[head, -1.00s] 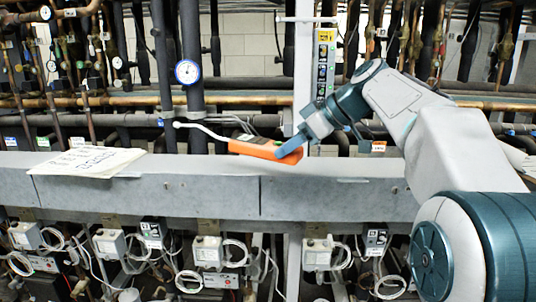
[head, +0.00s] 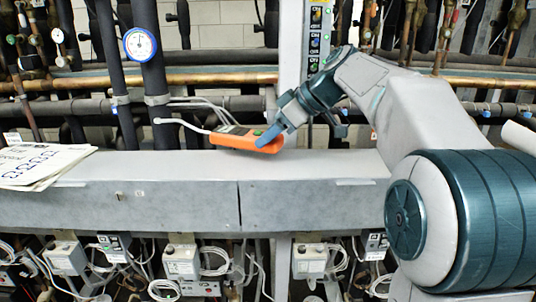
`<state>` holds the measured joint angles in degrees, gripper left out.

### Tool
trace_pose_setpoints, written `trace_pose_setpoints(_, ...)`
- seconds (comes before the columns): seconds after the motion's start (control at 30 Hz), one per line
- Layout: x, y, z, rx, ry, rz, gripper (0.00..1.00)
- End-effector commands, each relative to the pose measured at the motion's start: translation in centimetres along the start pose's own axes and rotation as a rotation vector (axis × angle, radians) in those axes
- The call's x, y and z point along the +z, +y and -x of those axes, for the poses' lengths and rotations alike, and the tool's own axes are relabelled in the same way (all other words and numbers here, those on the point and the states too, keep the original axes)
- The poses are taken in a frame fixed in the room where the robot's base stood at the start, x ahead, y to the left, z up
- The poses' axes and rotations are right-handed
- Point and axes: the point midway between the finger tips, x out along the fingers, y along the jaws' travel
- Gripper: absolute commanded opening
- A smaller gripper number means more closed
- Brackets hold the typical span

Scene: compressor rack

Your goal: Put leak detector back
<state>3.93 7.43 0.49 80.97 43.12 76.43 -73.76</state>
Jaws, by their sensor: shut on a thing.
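The leak detector (head: 238,139) is an orange handheld body with a dark display, a green button and a thin white probe pointing left. It is low over the top face of the grey beam (head: 140,172), close to its back edge; I cannot tell whether it touches the beam. My gripper (head: 272,134) is shut on the right end of the leak detector. The fingers hide part of that end.
Papers (head: 40,163) lie on the beam at the left. A round gauge (head: 140,43) and dark vertical pipes stand behind it. A grey upright with a labelled switch strip (head: 316,38) rises behind my gripper. The beam's middle top is clear.

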Motion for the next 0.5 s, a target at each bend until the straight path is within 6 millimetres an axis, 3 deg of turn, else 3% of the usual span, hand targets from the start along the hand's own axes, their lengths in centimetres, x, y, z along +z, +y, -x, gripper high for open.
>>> trace_pose_setpoints(0.5,3.5,0.0,-3.5,0.002,0.002,0.001,0.32)
